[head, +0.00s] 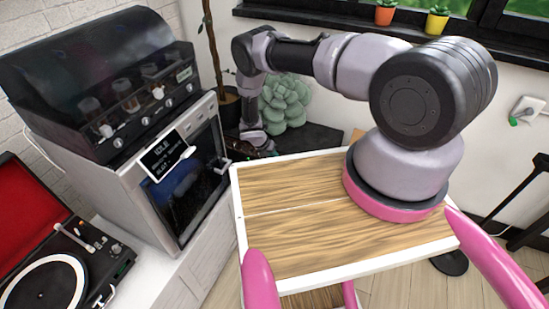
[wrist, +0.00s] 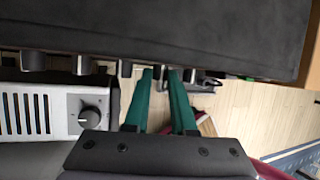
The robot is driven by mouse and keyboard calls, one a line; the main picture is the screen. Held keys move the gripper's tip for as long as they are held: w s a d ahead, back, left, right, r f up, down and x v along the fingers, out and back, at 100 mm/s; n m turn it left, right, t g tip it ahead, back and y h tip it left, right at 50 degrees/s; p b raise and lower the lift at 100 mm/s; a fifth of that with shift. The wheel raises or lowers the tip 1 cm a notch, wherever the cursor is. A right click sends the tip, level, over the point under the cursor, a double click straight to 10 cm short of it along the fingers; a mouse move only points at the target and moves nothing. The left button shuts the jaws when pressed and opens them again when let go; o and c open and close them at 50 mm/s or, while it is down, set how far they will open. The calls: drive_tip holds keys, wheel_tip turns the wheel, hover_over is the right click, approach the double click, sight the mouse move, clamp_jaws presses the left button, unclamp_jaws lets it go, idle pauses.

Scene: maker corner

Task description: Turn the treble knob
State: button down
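A dark, fabric-textured box (wrist: 170,30) spans the top of the wrist view, with a row of small dark knobs along its lower edge. One knob (wrist: 82,65) and another (wrist: 124,68) stand left of my gripper. Knob labels are not legible, so I cannot tell which is the treble knob. My gripper (wrist: 160,74) has two green fingers, slightly apart, with tips at the knob row. A knob may sit between the tips, but contact is unclear. In the head view my gripper (head: 257,149) is small and dark, beside a black surface (head: 312,139).
A grey panel (wrist: 62,112) with vents and a dial (wrist: 90,117) lies left of my fingers. In the head view, a machine with a screen (head: 168,155) and a knobbed black unit (head: 110,85) stand left, near a turntable (head: 50,285). A plant (head: 285,102) stands behind my gripper.

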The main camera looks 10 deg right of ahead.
idle(0.4)
drive_tip(key=shift+s+d+m+t+y, duration=0.2)
drive_tip(key=shift+t+y, duration=0.35)
drive_tip(key=shift+y, duration=0.2)
drive_tip(key=shift+s+d+m+t+y, duration=0.1)
drive_tip(key=shift+d+m+t+y, duration=0.1)
drive_tip(key=shift+t+y, duration=0.5)
drive_tip(key=shift+s+d+m+t+y, duration=0.1)
drive_tip(key=shift+d+m+t+y, duration=0.1)
drive_tip(key=shift+t+y, duration=0.45)
drive_tip(key=shift+y, duration=0.5)
drive_tip(key=shift+s+a, duration=0.1)
drive_tip(key=c, duration=1)
unclamp_jaws()
